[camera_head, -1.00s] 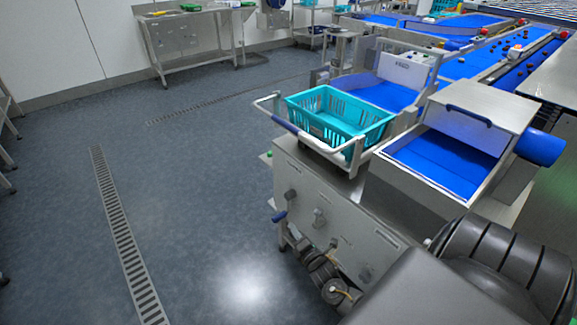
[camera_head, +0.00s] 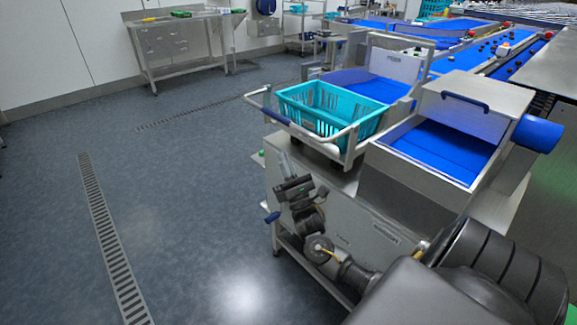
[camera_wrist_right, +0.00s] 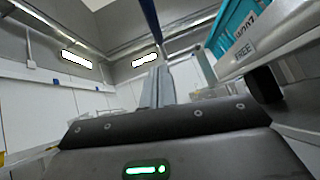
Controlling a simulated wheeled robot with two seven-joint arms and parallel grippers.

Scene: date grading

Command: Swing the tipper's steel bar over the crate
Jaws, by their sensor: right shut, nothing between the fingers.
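The tipper's steel bar (camera_head: 349,131) sticks out to the left of the teal crate (camera_head: 330,116), with a blue grip (camera_head: 281,115) along its outer side. The crate sits in the tipper's cradle and looks empty. My right gripper (camera_head: 288,170) is below the bar, in front of the machine's steel side, pointing up. In the right wrist view its fingers (camera_wrist_right: 157,78) are together with nothing between them. The blue grip (camera_wrist_right: 149,24) shows above the fingertips there, apparently apart from them. The crate (camera_wrist_right: 234,29) is at upper right. My left gripper is not in view.
A blue-lined hopper (camera_head: 440,148) stands right of the crate, with blue conveyors (camera_head: 455,62) behind. A blue-tipped lever (camera_head: 272,217) sticks out from the machine's side. The floor at left is open, with a drain grate (camera_head: 105,235). A steel table (camera_head: 180,45) stands at the back.

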